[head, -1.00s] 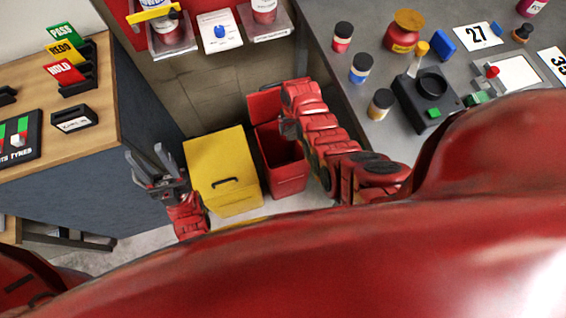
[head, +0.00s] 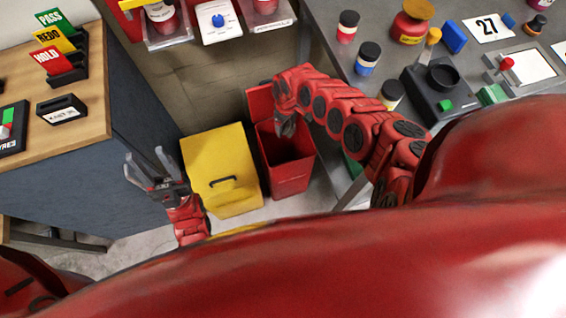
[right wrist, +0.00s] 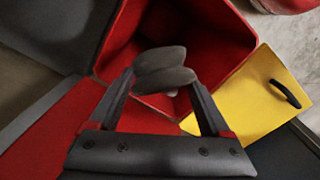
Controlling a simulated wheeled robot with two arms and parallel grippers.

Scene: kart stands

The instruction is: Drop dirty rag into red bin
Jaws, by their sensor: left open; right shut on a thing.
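The red bin (head: 290,178) stands open on the floor, with its lid raised at the back. My right gripper (head: 286,128) is over the bin's opening, pointing down. In the right wrist view my right gripper (right wrist: 163,88) is shut on a dark grey rag (right wrist: 163,70), which hangs between the fingertips over the inside of the red bin (right wrist: 215,45). In the head view the rag cannot be made out clearly. My left gripper (head: 150,172) is open and empty, to the left of the yellow bin (head: 222,172).
The yellow bin stands closed right beside the red bin. A wooden-topped bench (head: 85,95) is at the left. A grey metal table (head: 385,35) with jars, a black device and number cards is at the right. Clear trays (head: 168,35) hang on the wall behind.

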